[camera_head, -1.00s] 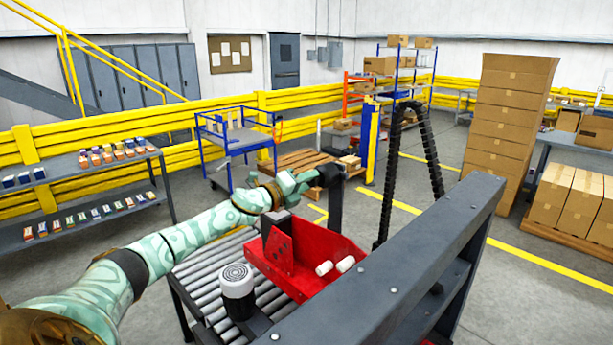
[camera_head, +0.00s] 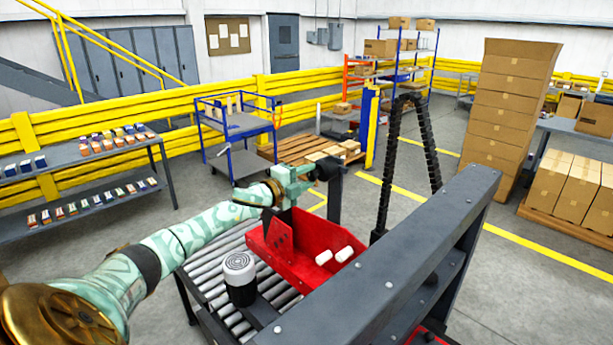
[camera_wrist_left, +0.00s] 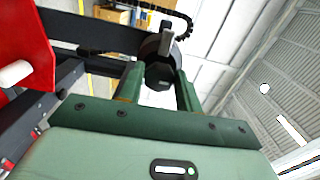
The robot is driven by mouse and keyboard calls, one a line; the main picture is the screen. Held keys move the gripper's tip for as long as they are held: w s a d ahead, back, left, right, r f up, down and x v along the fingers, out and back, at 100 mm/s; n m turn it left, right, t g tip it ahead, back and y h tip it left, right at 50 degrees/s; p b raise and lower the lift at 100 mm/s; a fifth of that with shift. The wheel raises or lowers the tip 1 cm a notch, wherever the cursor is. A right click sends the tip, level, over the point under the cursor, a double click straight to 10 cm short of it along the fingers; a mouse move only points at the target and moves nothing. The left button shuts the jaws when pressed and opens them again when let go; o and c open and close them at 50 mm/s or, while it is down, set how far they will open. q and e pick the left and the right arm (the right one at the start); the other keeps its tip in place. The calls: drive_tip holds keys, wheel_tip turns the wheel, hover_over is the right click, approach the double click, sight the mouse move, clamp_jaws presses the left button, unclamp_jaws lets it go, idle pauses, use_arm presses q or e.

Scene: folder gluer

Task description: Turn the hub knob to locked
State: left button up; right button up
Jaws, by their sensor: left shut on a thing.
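The hub knob (camera_wrist_left: 160,76) is a dark, faceted round piece in the left wrist view, with a grey tab (camera_wrist_left: 166,40) standing up behind it. In the head view the black hub (camera_head: 326,170) sits at the top of a dark grey post (camera_head: 334,205). My left gripper (camera_head: 309,173) reaches it from the left. Its two green fingers, also in the left wrist view (camera_wrist_left: 159,88), are shut on the knob from both sides. I cannot read any locked mark. My right gripper is not in view.
A red tray (camera_head: 311,268) with two white rolls lies just below the gripper. A long grey beam (camera_head: 400,265) crosses the near right. A black cable chain (camera_head: 428,150) arches behind.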

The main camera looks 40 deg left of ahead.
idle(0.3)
use_arm(q)
drive_tip(key=o, duration=0.9)
drive_tip(key=shift+a, duration=0.1)
drive_tip(key=shift+s, duration=0.1)
drive_tip(key=shift+s+f, duration=0.1)
drive_tip(key=shift+s, duration=0.25)
drive_tip(key=s, duration=0.5)
drive_tip(key=s+a+b, duration=0.1)
drive_tip(key=s, duration=0.9)
drive_tip(key=shift+s+a, duration=0.2)
